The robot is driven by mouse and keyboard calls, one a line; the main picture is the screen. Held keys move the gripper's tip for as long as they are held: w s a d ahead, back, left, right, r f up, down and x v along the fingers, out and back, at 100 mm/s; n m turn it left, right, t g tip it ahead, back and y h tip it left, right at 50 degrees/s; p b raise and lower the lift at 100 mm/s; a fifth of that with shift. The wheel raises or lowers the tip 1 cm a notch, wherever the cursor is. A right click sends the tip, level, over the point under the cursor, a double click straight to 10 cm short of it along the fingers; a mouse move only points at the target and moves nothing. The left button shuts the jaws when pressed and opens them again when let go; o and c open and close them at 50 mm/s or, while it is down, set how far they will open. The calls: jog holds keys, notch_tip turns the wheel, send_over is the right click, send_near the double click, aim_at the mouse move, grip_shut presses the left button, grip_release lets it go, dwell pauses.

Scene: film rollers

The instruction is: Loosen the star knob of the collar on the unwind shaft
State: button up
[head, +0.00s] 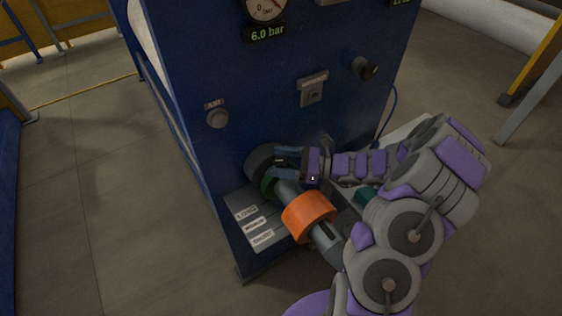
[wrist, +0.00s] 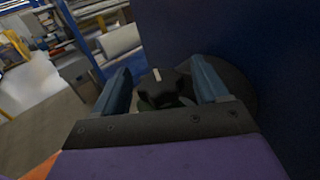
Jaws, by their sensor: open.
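The black star knob (wrist: 163,88) with a white mark stands between the two blue-grey fingers of my gripper (wrist: 160,73) in the wrist view. The fingers are open, one on each side of it, and a gap to the left finger shows. I cannot tell whether the right finger touches it. In the head view my gripper (head: 274,161) reaches in from the right to the machine end of the unwind shaft (head: 326,238). A green ring (head: 268,186), perhaps part of the collar, shows just below the fingers; the fingers mostly hide the knob there.
An orange roll (head: 308,216) sits on the shaft just in front of my gripper. A dark round flange (head: 257,160) and the blue machine panel (head: 235,60) are close behind. A grey plate with labels (head: 257,225) lies below left. Open floor is to the left.

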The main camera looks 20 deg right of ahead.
jog(key=shift+d, duration=0.2)
jog(key=shift+c, duration=0.5)
jog(key=shift+a, duration=0.1)
jog(key=c, duration=0.9)
jog(key=shift+o, duration=0.2)
jog(key=shift+r+n+g+p, duration=0.1)
jog(key=shift+n+g+p, duration=0.2)
jog(key=shift+g+p, duration=0.35)
jog(key=shift+n+g+y+p, duration=0.4)
jog(key=shift+n+g+p, duration=0.25)
jog(key=shift+p, duration=0.25)
jog(key=shift+n+g+p, duration=0.8)
jog(key=shift+n+g, duration=0.25)
jog(key=shift+g, duration=0.6)
jog(key=shift+n+g+p, duration=0.75)
jog(key=shift+n+g, duration=0.25)
jog(key=shift+g, duration=0.65)
